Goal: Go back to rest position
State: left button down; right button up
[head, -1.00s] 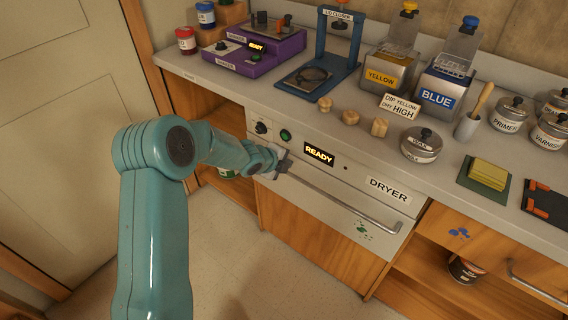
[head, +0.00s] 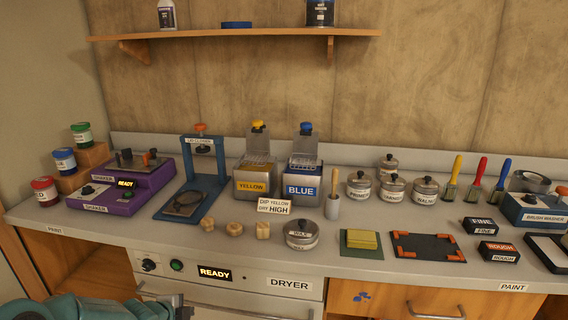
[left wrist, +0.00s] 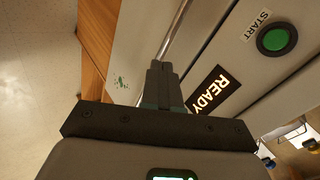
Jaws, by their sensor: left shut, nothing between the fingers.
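My left gripper (head: 180,301) shows at the bottom left of the head view, in front of the dryer (head: 240,292). In the left wrist view its two dark fingers (left wrist: 163,82) are together and empty. They lie close to the dryer's metal handle bar (left wrist: 182,30); I cannot tell whether they touch it. The dryer's lit READY display (head: 214,273) and green START button (left wrist: 273,40) show beside the gripper. The dryer front looks closed. My right gripper is in neither view.
The counter above carries a purple shaker (head: 124,183), a blue lid closer (head: 203,165), yellow (head: 254,180) and blue (head: 302,180) dip tanks, wooden pieces, tins and brushes. A wall shelf (head: 235,36) hangs above. Open floor (left wrist: 40,90) shows in the left wrist view.

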pick_arm(q)
jog(key=s+d+f+n+g+h+p, duration=0.25)
jog(key=s+d+f+n, duration=0.35)
jog(key=s+d, duration=0.35)
jog(key=s+d+f+n+g, duration=0.1)
jog(key=s+d+n, duration=0.2)
jog(key=s, duration=0.4)
jog(key=s+d+f+n+g+p, duration=0.1)
jog(key=s+d+n+g, duration=0.1)
jog(key=s+n, duration=0.3)
jog(key=s+d+f+n+g+p, duration=0.1)
jog(key=s+d+n, duration=0.3)
jog(key=s, duration=0.5)
jog(key=shift+s+f+n+g, duration=0.4)
jog(key=shift+f+g, duration=0.2)
jog(key=shift+g, duration=0.15)
jog(key=shift+d, duration=0.1)
